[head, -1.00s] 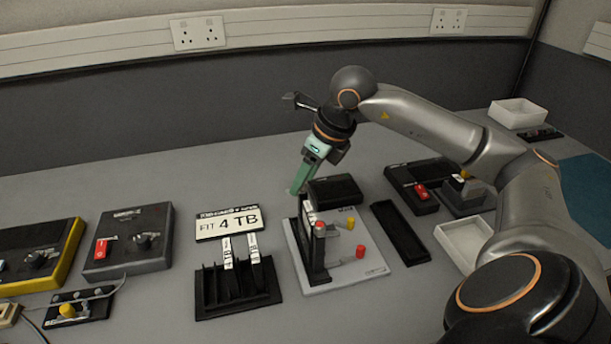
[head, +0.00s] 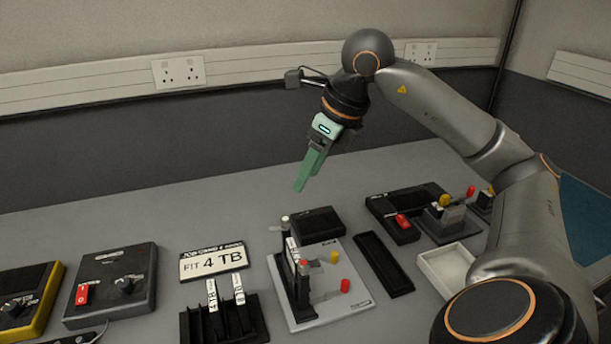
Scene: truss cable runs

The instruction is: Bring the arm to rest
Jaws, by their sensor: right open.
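My right gripper (head: 306,178) hangs from the right arm above the back of the table, with its green fingers pointing down and to the left. It is open, and nothing shows between its fingers. It is clear of the grey fixture board (head: 345,312) with a black upright rack, which stands below it. The right arm reaches in from the right side, bent high over the table. My left gripper is not in view.
Control boxes (head: 112,285) stand at left. A black tray (head: 384,263) and white bin (head: 446,266) lie at right. The table's back strip is clear.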

